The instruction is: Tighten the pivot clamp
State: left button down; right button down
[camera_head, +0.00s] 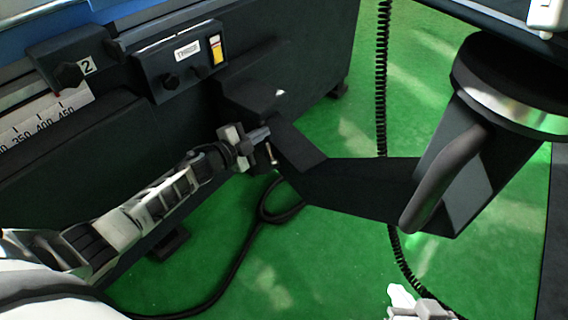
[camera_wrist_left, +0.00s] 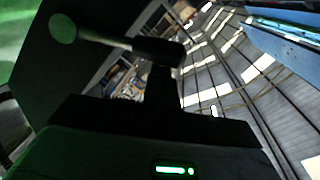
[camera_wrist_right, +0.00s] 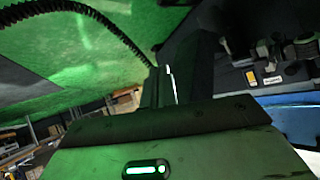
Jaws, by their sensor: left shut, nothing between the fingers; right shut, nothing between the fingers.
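The pivot clamp shows in the left wrist view as a slim lever (camera_wrist_left: 105,39) with a round knob end and a dark hub, just beyond my left gripper (camera_wrist_left: 168,68). In the head view my left gripper (camera_head: 262,136) is at the joint of the dark angled bracket (camera_head: 345,178), and a small lever tip (camera_head: 270,155) shows beside it. The gripper is shut with nothing held; whether it touches the lever I cannot tell. My right gripper (camera_head: 402,297) is low at the bottom edge, away from the bracket. It is shut and empty, and also shows in the right wrist view (camera_wrist_right: 162,75).
The dark machine body (camera_head: 190,120) with a scale and a switch box (camera_head: 180,65) stands at the left. A control panel hangs from the bracket at the right, with a grey curved handle (camera_head: 445,180). A coiled cable (camera_head: 382,70) hangs behind. Green floor (camera_head: 300,260) is open below.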

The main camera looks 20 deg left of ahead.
pick_arm(q)
jog(key=shift+w+a+f, duration=0.1)
jog(key=shift+a, duration=0.1)
pick_arm(e)
jog(key=shift+d+r, duration=0.1)
jog(key=shift+r, duration=0.15)
